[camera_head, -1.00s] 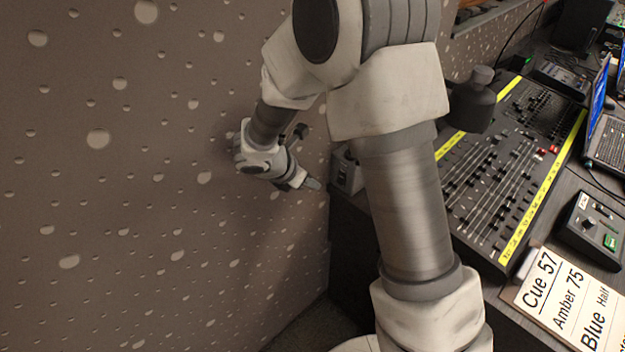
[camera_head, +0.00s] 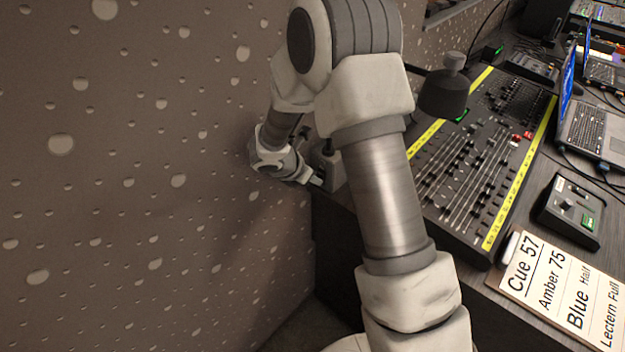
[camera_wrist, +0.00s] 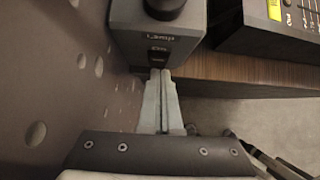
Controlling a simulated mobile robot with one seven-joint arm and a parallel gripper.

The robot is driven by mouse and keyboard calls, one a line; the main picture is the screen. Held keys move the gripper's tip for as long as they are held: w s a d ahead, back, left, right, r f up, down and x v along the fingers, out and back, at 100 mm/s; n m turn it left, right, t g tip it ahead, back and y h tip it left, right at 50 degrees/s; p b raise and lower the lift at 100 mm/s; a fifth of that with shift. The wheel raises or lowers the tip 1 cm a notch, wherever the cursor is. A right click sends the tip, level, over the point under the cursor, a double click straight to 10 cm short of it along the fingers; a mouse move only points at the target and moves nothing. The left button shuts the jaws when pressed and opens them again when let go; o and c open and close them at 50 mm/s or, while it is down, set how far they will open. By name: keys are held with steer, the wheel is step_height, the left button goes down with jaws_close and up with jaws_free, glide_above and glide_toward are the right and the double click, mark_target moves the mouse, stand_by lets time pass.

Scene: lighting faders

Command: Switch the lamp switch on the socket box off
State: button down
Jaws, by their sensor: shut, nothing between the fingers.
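The grey socket box (camera_wrist: 182,43) stands at the left end of the desk against the wall, with the word "Lamp" on its face. Its dark lamp switch (camera_wrist: 157,56) sits below that lettering. My gripper (camera_wrist: 160,72) is shut and empty, with its fingertips right at the lower edge of the switch; I cannot tell whether they touch it. In the head view the box (camera_head: 330,172) is partly hidden behind my arm, and my gripper (camera_head: 317,181) is beside it. The switch's position is too small to read.
The fader console (camera_head: 475,165) with yellow strips lies right of my arm. A cue card (camera_head: 565,290), a small control box (camera_head: 570,208) and a laptop (camera_head: 590,125) are farther right. The speckled wall (camera_head: 120,200) is close on the left.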

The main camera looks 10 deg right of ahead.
steer(key=shift+f, duration=0.1)
steer(key=shift+f+b, duration=0.35)
steer(key=shift+b, duration=0.85)
steer(key=shift+w+d+t+h+b, duration=0.2)
steer(key=shift+t+h+b, duration=0.35)
steer(key=shift+b, duration=0.5)
steer(key=shift+d+r, duration=0.2)
steer(key=shift+r, duration=0.05)
